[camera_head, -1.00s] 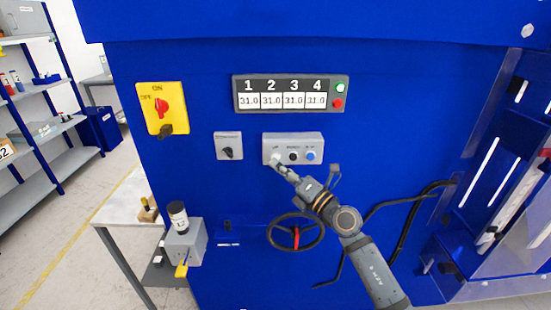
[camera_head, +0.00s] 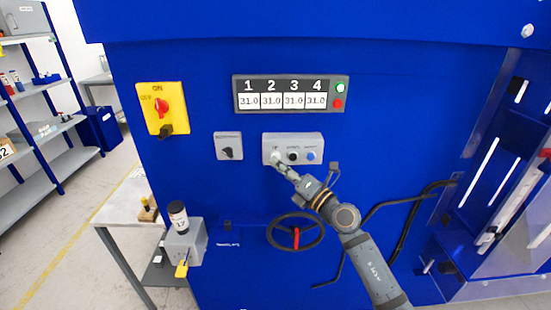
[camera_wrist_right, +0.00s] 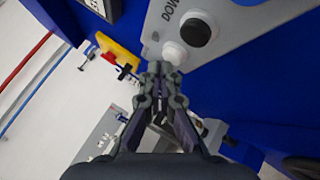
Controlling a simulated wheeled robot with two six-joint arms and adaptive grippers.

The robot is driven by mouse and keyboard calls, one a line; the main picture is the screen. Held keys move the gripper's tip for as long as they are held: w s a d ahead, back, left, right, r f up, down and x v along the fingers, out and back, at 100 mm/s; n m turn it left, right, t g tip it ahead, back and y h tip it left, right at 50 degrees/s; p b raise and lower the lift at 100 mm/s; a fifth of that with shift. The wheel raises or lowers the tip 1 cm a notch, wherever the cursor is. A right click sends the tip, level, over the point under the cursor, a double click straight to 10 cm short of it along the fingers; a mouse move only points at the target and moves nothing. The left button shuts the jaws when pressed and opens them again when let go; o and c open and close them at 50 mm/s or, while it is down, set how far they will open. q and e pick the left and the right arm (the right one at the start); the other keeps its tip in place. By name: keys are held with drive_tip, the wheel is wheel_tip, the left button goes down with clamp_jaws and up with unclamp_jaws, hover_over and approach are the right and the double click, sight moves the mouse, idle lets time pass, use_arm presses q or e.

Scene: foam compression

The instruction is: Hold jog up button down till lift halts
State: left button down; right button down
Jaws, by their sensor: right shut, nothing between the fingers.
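The grey button box (camera_head: 311,143) is fixed on the blue machine's front, with a white button at its left, a black one in the middle and a blue one at the right. My right gripper (camera_head: 277,165) is shut and empty, its fingertips at the white button on the left. In the right wrist view, the shut fingertips (camera_wrist_right: 160,68) are at the white button (camera_wrist_right: 174,53), beside the black button (camera_wrist_right: 195,33). I cannot tell for sure whether they touch it. The display (camera_head: 290,94) reads 31.0 in each readable window. My left gripper is not in view.
A yellow switch plate with a red knob (camera_head: 163,108) and a small grey selector box (camera_head: 229,146) sit left of the button box. A table (camera_head: 118,212) stands at the left.

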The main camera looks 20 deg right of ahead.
drive_tip(key=shift+w+d, duration=0.15)
drive_tip(key=shift+w, duration=0.25)
idle(0.5)
drive_tip(key=shift+s, duration=0.15)
idle(5.3)
drive_tip(key=shift+s+a+p, duration=0.25)
drive_tip(key=shift+s+p, duration=0.2)
drive_tip(key=shift+s, duration=0.25)
drive_tip(key=shift+s+a+p, duration=0.25)
drive_tip(key=shift+s+p, duration=0.05)
drive_tip(key=shift+s, duration=0.5)
drive_tip(key=shift+s+a+p, duration=0.2)
drive_tip(key=shift+s+p, duration=0.15)
drive_tip(key=shift+s, duration=0.4)
drive_tip(key=shift+s+a+p, duration=0.25)
drive_tip(key=shift+s+p, duration=0.05)
drive_tip(key=shift+s, duration=0.5)
